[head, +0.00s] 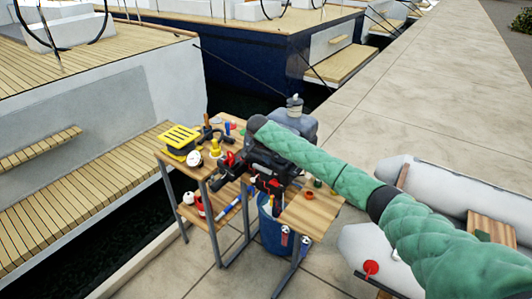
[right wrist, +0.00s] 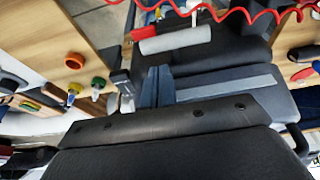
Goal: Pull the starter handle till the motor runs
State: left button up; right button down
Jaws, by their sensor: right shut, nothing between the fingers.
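The outboard motor (head: 268,162), dark with a grey-blue part behind it, stands between two wooden work tables. My right arm, in a green quilted sleeve, reaches in from the right over it, and its dark wrist ends above the motor. In the right wrist view, my right gripper's fingers (right wrist: 157,84) are shut and empty, over the dark motor casing with a grey stripe (right wrist: 225,84). A pale grey bar (right wrist: 174,40) with red beside it lies just beyond the fingertips, apart from them; I cannot tell whether it is the starter handle. My left gripper is not in view.
A red coiled cord (right wrist: 225,14) runs above the bar. The left table holds a yellow slotted item (head: 180,139) and small tools. A blue bucket (head: 272,235) stands below. A dinghy (head: 440,185) lies to the right; boats and water are to the left.

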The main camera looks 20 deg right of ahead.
aim_at(264, 167)
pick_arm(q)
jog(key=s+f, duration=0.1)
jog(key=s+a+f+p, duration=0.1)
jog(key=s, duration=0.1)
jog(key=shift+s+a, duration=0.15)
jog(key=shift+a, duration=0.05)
pick_arm(e)
jog(key=x, duration=0.4)
jog(key=shift+f, duration=0.35)
jog(key=shift+f, duration=0.1)
